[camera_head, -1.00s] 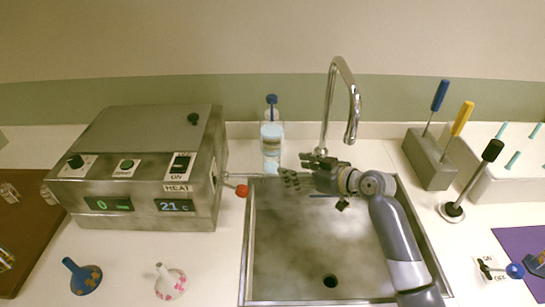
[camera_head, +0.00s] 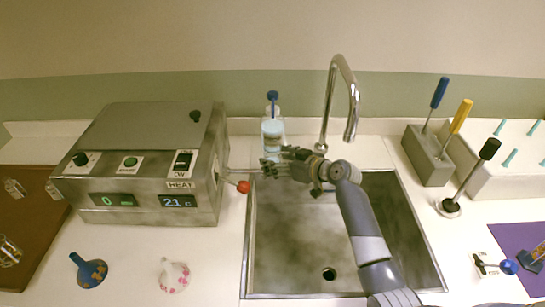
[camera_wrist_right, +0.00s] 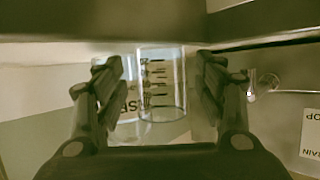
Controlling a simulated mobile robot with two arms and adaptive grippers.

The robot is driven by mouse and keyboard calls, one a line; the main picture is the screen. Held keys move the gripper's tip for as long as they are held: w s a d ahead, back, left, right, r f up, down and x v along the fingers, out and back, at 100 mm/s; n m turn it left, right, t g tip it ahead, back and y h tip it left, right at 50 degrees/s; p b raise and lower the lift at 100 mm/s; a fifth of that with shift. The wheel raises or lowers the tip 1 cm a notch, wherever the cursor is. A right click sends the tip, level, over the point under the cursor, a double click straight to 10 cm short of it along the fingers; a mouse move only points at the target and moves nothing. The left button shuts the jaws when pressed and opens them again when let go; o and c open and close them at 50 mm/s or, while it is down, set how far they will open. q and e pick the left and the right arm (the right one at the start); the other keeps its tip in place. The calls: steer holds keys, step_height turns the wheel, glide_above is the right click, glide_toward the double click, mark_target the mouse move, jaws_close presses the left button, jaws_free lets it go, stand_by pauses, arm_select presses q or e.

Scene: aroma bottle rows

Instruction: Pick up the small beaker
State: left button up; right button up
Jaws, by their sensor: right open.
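The small beaker (camera_wrist_right: 160,95) is clear glass with dark graduation marks. In the right wrist view it stands between the two fingers of my right gripper, with gaps to the fingers. In the head view my right gripper (camera_head: 271,167) reaches left over the far left edge of the sink, in front of a bottle with a blue top (camera_head: 272,126). The beaker is hard to make out there, largely hidden by the fingers. My right gripper is open. My left gripper is not in view.
The heating box (camera_head: 145,165) with a red knob (camera_head: 243,187) stands close to the left of my gripper.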

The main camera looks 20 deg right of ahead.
steer(key=c, duration=1.2)
steer(key=shift+o, duration=0.2)
steer(key=shift+r, duration=0.1)
